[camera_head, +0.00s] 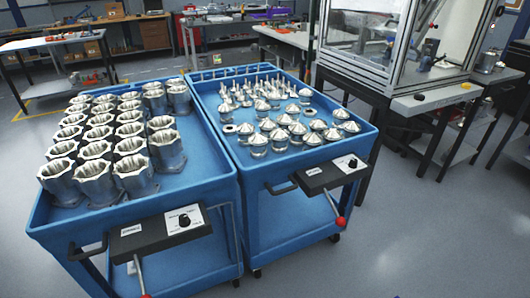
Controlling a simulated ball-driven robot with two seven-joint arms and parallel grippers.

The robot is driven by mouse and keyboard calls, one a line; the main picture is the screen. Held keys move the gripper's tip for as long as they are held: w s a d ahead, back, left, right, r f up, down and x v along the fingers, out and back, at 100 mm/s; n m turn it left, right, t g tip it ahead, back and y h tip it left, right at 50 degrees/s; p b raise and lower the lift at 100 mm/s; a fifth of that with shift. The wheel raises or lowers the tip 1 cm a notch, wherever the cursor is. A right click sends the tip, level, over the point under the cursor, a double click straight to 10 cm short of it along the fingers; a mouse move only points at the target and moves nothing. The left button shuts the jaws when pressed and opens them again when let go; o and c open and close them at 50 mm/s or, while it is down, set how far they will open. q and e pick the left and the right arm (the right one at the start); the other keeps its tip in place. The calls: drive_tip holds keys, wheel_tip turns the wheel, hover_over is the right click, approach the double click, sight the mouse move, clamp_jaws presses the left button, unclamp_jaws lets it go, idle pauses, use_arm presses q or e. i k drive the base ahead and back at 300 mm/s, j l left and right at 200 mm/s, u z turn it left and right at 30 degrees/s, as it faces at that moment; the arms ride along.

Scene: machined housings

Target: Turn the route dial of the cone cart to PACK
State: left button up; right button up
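The cone cart (300,172) is the right one of two blue carts. Its top tray holds several silver cones and spindle-like parts. A black control box (330,178) sits on its front edge, with a small white label at its left end. The route dial (353,163) is a small dark knob on a white plate at the right end of that box. The lettering and the dial's pointing direction are too small to read. Neither of my grippers is in view.
The left blue cart (215,192) holds several hollow metal housings and has a similar box with its own dial (185,220). A red-knobbed lever (340,221) hangs below the cone cart's box. A glazed machine enclosure (390,45) stands behind right. Floor at front right is clear.

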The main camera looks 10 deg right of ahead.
sight(353, 164)
drive_tip(key=z, duration=0.5)
drive_tip(key=i+j+z, duration=0.1)
drive_tip(key=z, duration=0.3)
drive_tip(key=i+j+z, duration=0.2)
drive_tip(key=z, duration=0.2)
drive_tip(key=i+j+z, duration=0.1)
drive_tip(key=z, duration=0.3)
drive_tip(key=j+z, duration=0.4)
drive_tip(key=i+l, duration=0.05)
drive_tip(key=l, duration=0.05)
